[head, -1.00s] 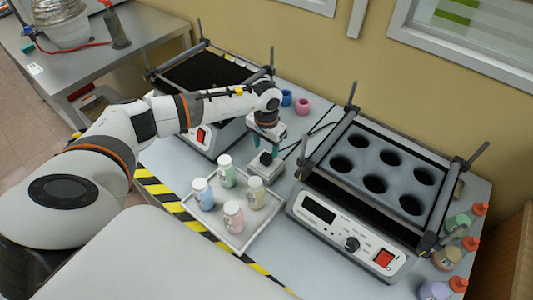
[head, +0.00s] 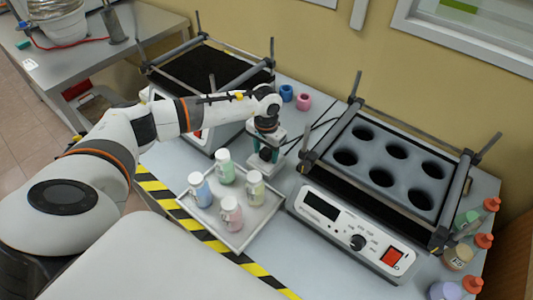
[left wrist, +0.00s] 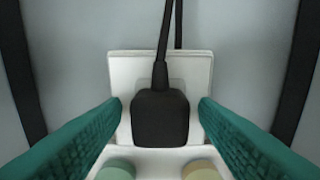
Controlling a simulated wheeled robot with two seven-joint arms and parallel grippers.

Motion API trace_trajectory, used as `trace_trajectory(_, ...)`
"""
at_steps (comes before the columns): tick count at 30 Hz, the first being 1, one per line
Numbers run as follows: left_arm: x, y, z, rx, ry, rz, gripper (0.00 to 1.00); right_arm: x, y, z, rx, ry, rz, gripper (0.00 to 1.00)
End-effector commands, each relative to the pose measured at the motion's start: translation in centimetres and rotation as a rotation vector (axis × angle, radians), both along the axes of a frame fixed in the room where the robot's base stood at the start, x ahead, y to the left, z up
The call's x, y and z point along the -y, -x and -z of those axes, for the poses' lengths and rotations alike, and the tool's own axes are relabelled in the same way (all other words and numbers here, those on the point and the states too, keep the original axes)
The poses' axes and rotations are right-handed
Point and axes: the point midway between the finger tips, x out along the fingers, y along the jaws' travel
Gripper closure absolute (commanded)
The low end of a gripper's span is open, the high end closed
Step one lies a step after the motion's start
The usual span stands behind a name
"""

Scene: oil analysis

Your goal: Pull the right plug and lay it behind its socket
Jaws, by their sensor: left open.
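A black plug (left wrist: 160,118) sits in a pale socket block (left wrist: 122,68), with its cord running up and away in the left wrist view. In the head view the socket block (head: 282,166) stands between the tray and the two machines, and the plug is largely hidden by my gripper. My left gripper (left wrist: 160,104) is open. Its teal fingers stand on either side of the plug, with a gap visible on both sides. The left gripper (head: 266,150) also shows low over the socket in the head view. My right gripper is not in view.
A tray (head: 248,232) with several small bottles is in front of the socket. A shaker with holes (head: 352,222) stands right, another shaker (head: 190,75) left behind my arm. Blue (head: 286,92) and pink (head: 304,101) rings lie behind. Coloured bottles (head: 457,257) line the right edge.

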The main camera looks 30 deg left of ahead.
Motion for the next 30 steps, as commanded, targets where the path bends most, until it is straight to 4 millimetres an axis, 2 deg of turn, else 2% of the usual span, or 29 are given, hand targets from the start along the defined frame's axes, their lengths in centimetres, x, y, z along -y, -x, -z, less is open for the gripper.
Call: trace_trajectory(30,-0.01,-0.02,0.08,0.001,0.0,0.0,0.45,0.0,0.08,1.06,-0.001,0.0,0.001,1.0)
